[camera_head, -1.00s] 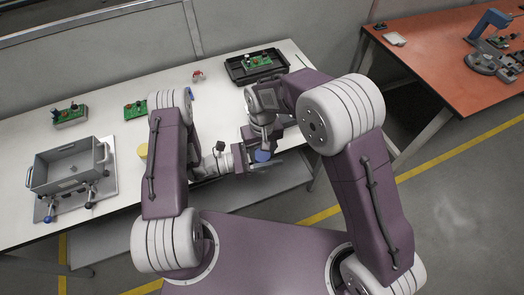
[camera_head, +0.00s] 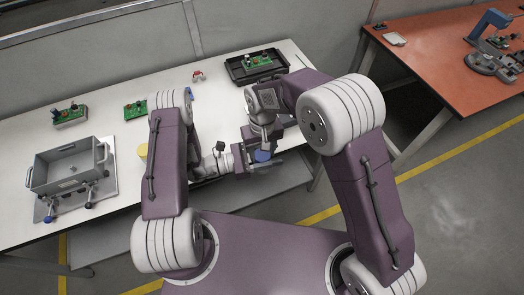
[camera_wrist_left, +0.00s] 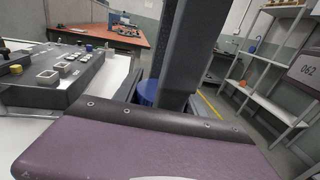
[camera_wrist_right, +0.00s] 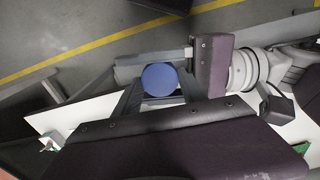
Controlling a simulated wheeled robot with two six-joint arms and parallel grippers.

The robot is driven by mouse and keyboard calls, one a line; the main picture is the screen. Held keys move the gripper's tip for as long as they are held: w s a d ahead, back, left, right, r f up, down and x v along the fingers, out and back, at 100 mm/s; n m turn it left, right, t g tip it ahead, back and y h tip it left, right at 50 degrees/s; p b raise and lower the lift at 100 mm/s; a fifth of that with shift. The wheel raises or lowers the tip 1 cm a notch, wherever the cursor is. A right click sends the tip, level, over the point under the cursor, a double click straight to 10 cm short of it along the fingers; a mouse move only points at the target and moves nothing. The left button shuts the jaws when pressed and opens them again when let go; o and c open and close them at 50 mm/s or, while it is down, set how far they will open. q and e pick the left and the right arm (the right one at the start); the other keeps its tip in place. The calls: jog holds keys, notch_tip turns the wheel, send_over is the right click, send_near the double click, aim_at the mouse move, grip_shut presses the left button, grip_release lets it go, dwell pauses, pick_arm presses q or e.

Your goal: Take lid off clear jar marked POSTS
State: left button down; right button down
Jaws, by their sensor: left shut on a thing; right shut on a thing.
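The blue lid (camera_head: 262,156) of the jar sits between my two hands in front of the table's front edge. In the right wrist view the lid (camera_wrist_right: 160,79) shows as a round blue disc facing the camera. My right gripper (camera_head: 262,148) is shut on the lid. My left gripper (camera_head: 252,160) reaches in from the left and is shut on the jar below the lid. The clear jar body and its POSTS marking are hidden by the fingers. In the left wrist view a blue edge of the lid (camera_wrist_left: 148,91) shows beside a dark upright part.
An orange table (camera_head: 440,50) stands at right. Floor in front is open.

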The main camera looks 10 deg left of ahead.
jog(key=shift+d, duration=0.15)
jog(key=c, duration=0.7)
grip_release()
jog(key=shift+o, duration=0.2)
